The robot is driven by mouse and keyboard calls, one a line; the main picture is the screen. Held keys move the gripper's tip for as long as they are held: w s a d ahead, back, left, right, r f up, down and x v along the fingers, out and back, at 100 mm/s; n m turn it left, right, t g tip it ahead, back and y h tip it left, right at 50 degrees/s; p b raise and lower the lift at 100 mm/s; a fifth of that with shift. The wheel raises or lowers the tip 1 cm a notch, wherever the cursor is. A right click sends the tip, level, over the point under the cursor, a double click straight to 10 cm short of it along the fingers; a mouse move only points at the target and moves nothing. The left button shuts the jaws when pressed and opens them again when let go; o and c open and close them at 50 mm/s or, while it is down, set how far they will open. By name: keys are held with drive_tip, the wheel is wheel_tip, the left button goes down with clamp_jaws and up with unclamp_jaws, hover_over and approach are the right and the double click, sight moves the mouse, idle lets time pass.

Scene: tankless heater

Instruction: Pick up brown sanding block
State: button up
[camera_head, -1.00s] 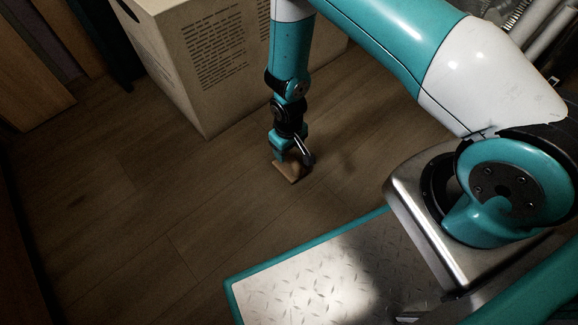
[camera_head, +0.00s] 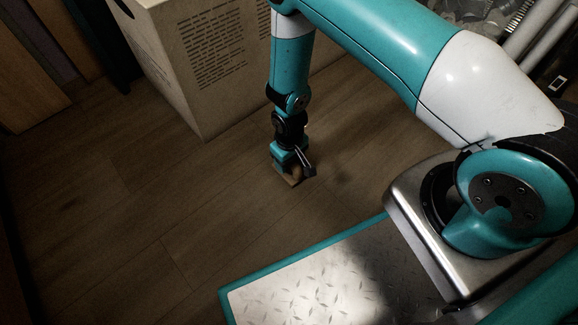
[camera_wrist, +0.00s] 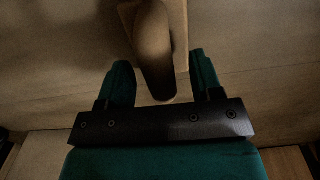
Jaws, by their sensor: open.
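The brown sanding block (camera_head: 291,181) lies on the wooden floor, mostly hidden under my gripper (camera_head: 292,172) in the head view. In the wrist view the sanding block (camera_wrist: 155,50) shows a flat base with a rounded raised handle. My gripper (camera_wrist: 160,80) points down with its two teal fingers apart. I cannot tell how high the fingertips are above the floor.
A large cardboard box (camera_head: 215,75) with printed text stands behind and left of my arm. Wooden panels (camera_head: 30,75) stand at the far left. Pipes (camera_head: 535,30) show at the top right. The floor (camera_head: 110,215) at the left is clear.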

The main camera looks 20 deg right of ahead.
drive_tip(key=shift+f, duration=0.1)
clamp_jaws()
idle(0.4)
wheel_tip(320, 180, up, 21)
drive_tip(key=p, duration=1.1)
drive_tip(key=shift+f, duration=0.2)
